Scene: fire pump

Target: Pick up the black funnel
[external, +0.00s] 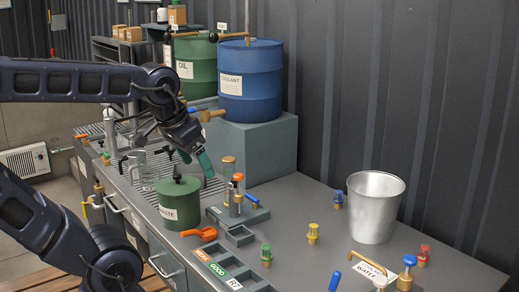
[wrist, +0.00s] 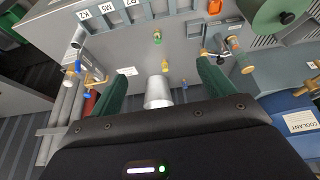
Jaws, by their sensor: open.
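I cannot make out the black funnel for certain in either view. My gripper (external: 195,158) is raised above the bench, behind the green WASTE can (external: 180,205) as seen from outside. Its green fingers are spread apart with nothing held between them. In the wrist view my gripper (wrist: 166,68) shows both fingers open, with the metal bucket (wrist: 158,91) seen in the background between them. Small dark shapes lie around the glass jug and drain grille to the left of the gripper, too unclear to name.
The metal bucket (external: 374,207) stands at the right of the bench. The blue COOLANT drum (external: 250,85) and green OIL drum (external: 196,65) stand on a grey block (external: 270,150) behind. An orange-handled tool (external: 200,234), a parts tray and several small coloured valves occupy the front.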

